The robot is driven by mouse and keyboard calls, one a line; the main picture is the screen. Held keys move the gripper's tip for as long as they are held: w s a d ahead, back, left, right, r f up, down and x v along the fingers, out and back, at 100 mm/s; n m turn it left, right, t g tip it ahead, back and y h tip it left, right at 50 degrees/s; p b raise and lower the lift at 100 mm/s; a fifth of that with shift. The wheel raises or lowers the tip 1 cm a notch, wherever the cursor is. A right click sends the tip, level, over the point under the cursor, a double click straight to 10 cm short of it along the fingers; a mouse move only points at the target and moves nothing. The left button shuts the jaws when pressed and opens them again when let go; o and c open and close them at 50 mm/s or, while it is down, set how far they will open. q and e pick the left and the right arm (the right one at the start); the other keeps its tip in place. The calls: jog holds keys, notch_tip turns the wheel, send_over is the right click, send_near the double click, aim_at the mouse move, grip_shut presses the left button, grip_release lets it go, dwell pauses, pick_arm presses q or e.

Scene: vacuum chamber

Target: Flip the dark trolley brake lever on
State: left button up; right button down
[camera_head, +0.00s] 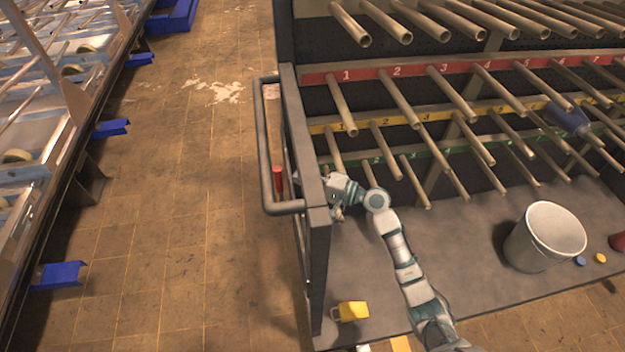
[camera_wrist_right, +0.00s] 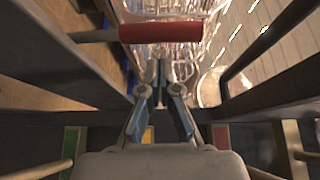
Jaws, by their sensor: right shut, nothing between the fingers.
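The dark trolley (camera_head: 318,245) has shelves of numbered rods, a flat deck and a dark side handle (camera_head: 265,150). The brake lever's red grip (camera_head: 278,180) shows upright through the gap by the handle. In the right wrist view the red grip (camera_wrist_right: 160,32) lies across the top, on a grey rod (camera_wrist_right: 95,36) coming from the left. My right gripper (camera_head: 335,205) is at the inner side of the trolley's end frame, partly hidden. In the wrist view its fingertips (camera_wrist_right: 161,68) are together, empty, just below the red grip and seemingly apart from it. My left gripper is out of view.
A white bucket (camera_head: 545,238) stands on the deck at the right, with small blue and yellow caps beside it. A yellow object (camera_head: 352,311) lies near the front edge. The tiled floor (camera_head: 185,220) left of the trolley is clear, up to a metal rack (camera_head: 60,130).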

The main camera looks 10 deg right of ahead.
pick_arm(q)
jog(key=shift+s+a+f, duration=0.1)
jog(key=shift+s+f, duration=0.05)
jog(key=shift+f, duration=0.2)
pick_arm(e)
jog(key=x, duration=0.4)
jog(key=shift+w+a, duration=0.2)
jog(key=shift+a, duration=0.15)
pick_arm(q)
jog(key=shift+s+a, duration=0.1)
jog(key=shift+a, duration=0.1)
pick_arm(e)
jog(key=shift+d, duration=0.1)
